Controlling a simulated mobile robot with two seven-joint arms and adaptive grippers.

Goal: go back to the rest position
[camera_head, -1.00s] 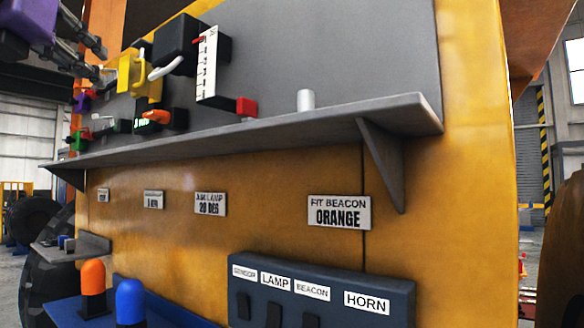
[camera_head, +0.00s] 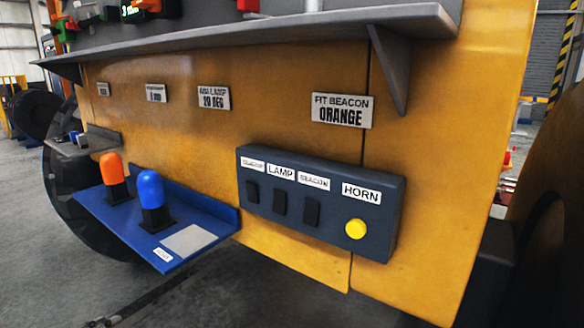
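Neither of my grippers shows in the head view now. An orange beacon (camera_head: 112,170) and a blue beacon (camera_head: 151,190) stand upright on black bases on a blue tray (camera_head: 203,217) at the lower left. A sign reading "FIT BEACON ORANGE" (camera_head: 342,110) is above the panel.
A grey shelf (camera_head: 250,34) with a bracket (camera_head: 389,70) juts out along the top. A small grey shelf (camera_head: 90,142) with small parts is at the left. A dark wheel (camera_head: 540,240) stands at the right. Grey floor is open at the lower left.

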